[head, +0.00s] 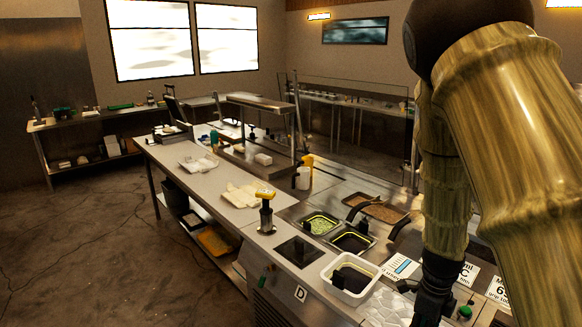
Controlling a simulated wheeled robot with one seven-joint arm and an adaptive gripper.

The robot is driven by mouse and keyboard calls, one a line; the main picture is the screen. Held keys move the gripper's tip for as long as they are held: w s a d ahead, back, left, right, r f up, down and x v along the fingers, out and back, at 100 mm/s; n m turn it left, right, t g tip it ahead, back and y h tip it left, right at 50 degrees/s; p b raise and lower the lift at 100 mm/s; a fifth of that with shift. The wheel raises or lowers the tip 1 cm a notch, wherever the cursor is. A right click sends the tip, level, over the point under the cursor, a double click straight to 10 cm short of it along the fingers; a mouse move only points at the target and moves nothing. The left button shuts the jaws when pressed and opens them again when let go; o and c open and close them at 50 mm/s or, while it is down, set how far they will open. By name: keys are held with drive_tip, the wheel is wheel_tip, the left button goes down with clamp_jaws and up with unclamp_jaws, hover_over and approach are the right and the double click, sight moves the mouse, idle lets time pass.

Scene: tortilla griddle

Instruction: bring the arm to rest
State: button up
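My arm, with a wood-like striped surface, fills the right side of the head view, bent with its forearm hanging down. My gripper (432,304) is the dark part at its lower end. It hangs over the front right of the steel counter, beside the white tub (350,276). Its fingers are small and dark, so I cannot tell whether they are open or shut, or whether they touch anything.
The long steel counter (220,205) runs to the back left. A yellow-topped tool (266,211) stands on it near sunken pans, one with green food (320,223). A yellow-capped bottle (304,176) stands behind. The floor (80,240) at left is clear.

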drive_tip(key=s+f+n+g+h+b, duration=0.1)
drive_tip(key=s+f+n+b, duration=0.1)
drive_tip(key=s+f+n, duration=0.75)
drive_tip(key=s+f+n+h+b, duration=0.15)
drive_tip(key=s+f, duration=0.45)
drive_tip(key=f, duration=0.8)
drive_tip(key=s+a+f+n+b, duration=0.2)
drive_tip(key=s+a+f+n, duration=0.1)
drive_tip(key=s+f+n, duration=0.1)
drive_tip(key=s+a+f+n+t+y+b, duration=0.1)
drive_tip(key=s+a+f+n, duration=0.2)
drive_tip(key=s, duration=0.6)
drive_tip(key=s+a+f+n+y+b, duration=0.1)
drive_tip(key=s+a+f+n+b, duration=0.1)
drive_tip(key=s+f+n, duration=0.4)
drive_tip(key=shift+s+a+f+n+b, duration=0.15)
drive_tip(key=shift+s+a+n+b, duration=0.25)
drive_tip(key=shift+a+n, duration=0.65)
drive_tip(key=shift+d+y, duration=0.2)
drive_tip(key=shift+y, duration=0.15)
